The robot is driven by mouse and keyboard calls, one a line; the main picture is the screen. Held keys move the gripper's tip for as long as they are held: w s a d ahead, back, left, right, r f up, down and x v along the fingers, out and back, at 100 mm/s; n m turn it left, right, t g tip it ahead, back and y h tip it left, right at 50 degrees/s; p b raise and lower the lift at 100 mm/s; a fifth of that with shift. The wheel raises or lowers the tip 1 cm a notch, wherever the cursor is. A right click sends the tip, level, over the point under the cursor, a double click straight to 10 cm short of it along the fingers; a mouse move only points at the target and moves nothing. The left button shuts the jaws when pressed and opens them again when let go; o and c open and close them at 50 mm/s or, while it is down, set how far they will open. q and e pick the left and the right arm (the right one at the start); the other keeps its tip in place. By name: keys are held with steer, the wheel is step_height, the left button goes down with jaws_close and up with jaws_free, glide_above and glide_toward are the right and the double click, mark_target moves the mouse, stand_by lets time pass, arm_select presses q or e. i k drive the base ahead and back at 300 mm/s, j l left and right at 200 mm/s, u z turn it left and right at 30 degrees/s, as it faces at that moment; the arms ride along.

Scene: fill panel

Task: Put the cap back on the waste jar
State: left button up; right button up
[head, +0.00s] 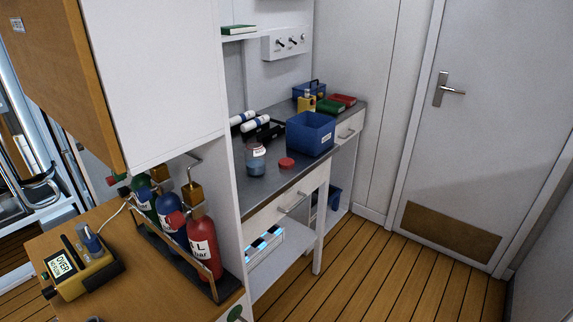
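The waste jar (256,160) stands upright on the grey counter in the middle of the head view. It is clear, with a label and bluish contents low inside. A red cap (287,163) lies on the counter just to the right of the jar, apart from it. The jar's mouth is small in the view and no red cap is on it. Neither of my grippers is in view.
A blue bin (310,134) stands right behind the cap. White rolls (256,125) on a black rack lie behind the jar. A cabinet wall borders the counter's left. Gas bottles (203,245) and a yellow meter (82,270) occupy the wooden bench nearer. Floor at right is clear.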

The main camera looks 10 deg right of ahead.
mark_target(255, 155)
steer(key=i+l+u, duration=0.1)
steer(key=u, duration=0.8)
steer(key=i+l+u, duration=0.1)
steer(key=l+u, duration=0.25)
steer(key=l, duration=0.3)
steer(key=l+u, duration=0.35)
steer(key=l, duration=0.35)
steer(key=l+u, duration=0.35)
steer(key=l, duration=1)
steer(key=k+l, duration=0.15)
steer(key=l, duration=0.5)
steer(key=l+u, duration=0.1)
steer(key=l, duration=0.6)
steer(key=k, duration=0.05)
